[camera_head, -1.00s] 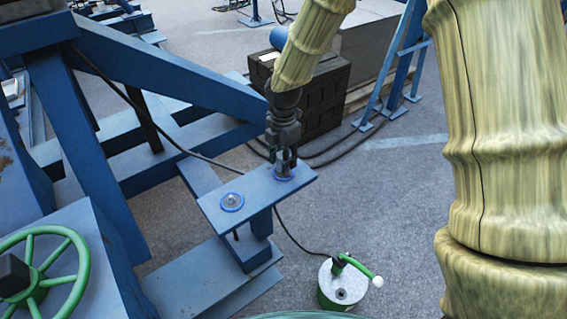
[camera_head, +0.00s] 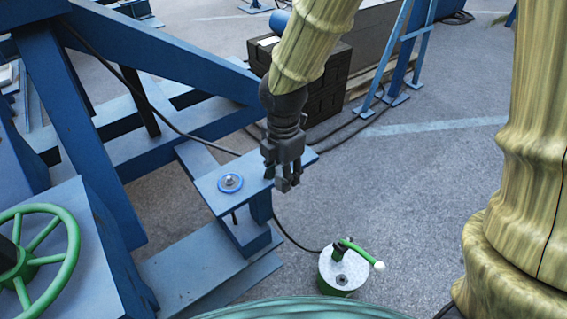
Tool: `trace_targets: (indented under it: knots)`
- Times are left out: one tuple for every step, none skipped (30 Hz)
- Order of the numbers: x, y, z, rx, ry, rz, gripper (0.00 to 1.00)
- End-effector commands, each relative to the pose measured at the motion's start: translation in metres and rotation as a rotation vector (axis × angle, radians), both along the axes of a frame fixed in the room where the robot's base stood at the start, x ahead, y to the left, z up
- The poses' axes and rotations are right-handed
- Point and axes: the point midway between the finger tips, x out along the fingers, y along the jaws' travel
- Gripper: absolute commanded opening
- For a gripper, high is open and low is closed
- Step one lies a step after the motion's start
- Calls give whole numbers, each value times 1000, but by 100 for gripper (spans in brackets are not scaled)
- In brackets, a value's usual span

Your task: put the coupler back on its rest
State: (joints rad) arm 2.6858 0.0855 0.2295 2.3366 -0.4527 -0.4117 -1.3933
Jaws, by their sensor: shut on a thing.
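My gripper (camera_head: 283,182) points down over the right end of the blue shelf (camera_head: 205,188). Its dark fingers are closed around a small grey thing, which I take for the coupler; the fingers hide most of it. On the left part of the shelf sits a blue ring with a grey metal centre (camera_head: 230,182), uncovered and apart from my gripper. The right end of the shelf is mostly hidden behind the gripper, so I cannot tell whether the held thing touches it.
A white-topped drum with a green handle (camera_head: 343,268) stands on the floor in front. A black cable (camera_head: 296,240) runs to it from the shelf. A green handwheel (camera_head: 40,262) and blue frame beams are at left. Dark crates (camera_head: 325,90) stand behind.

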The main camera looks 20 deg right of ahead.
Motion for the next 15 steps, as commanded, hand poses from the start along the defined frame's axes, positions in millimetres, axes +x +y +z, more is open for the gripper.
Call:
trace_targets:
  knots:
    - [-3, 1, 0, 0, 0, 1, 4]
    - [-4, 1, 1, 0, 0, 1, 4]
    - [-6, 2, 2, 0, 0, 0, 4]
    - [-6, 2, 4, 0, 0, 0, 4]
    - [-7, 2, 5, 0, 0, 0, 4]
    - [-7, 2, 7, 0, 0, 0, 4]
    - [-7, 2, 8, 0, 0, 0, 4]
    - [-7, 2, 10, 0, 0, 0, 4]
    - [-7, 2, 12, 0, 0, 0, 4]
    - [-7, 2, 13, 0, 0, 0, 4]
    - [-7, 2, 14, 0, 0, 0, 4]
    - [-7, 2, 16, 0, 0, 0, 4]
    - [-7, 2, 17, 0, 0, 0, 4]
    - [-7, 2, 18, 0, 0, 0, 4]
    - [-7, 2, 20, 0, 0, 0, 4]
